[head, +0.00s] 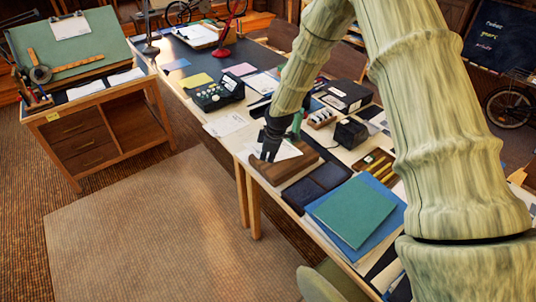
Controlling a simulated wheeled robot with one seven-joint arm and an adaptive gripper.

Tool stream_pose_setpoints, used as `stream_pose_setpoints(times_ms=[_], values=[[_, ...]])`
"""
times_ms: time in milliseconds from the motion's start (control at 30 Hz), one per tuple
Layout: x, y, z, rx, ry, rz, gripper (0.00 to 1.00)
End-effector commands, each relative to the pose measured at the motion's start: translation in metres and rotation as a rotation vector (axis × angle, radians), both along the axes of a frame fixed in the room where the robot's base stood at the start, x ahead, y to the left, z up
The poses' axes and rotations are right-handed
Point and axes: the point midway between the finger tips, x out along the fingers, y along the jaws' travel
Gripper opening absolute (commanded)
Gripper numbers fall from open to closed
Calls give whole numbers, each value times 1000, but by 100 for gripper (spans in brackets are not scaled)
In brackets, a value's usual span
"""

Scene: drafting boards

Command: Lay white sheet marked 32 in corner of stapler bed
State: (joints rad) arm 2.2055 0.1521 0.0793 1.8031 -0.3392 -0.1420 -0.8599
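My gripper (269,152) is black and points down over a brown wooden bed (284,170) near the table's front edge, which looks like the stapler bed. A white sheet (287,151) shows right beside the fingertips, over the bed. No number can be read on it. I cannot tell whether the fingers are closed on the sheet, or whether the sheet rests flat on the bed. A small green part (296,122) stands behind the gripper, partly hidden by my arm. The bed's far side is partly covered by the sheet and gripper.
A dark blue tray (318,186) lies just right of the bed, with a green folder (354,212) beyond. Another white sheet (225,124) and a black button box (217,93) lie to the left.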

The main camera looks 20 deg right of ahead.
Motion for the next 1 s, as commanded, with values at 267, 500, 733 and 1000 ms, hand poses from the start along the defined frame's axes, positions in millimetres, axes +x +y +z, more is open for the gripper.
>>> stream_pose_setpoints(times_ms=[267, 500, 733, 1000], values=[[0, 0, -19, 0, 0, 0, 0], [0, 0, -31, 0, 0, 0, 0], [0, 0, -35, -1, -1, 1, 0], [0, 0, -35, 0, -1, 0, 0]])
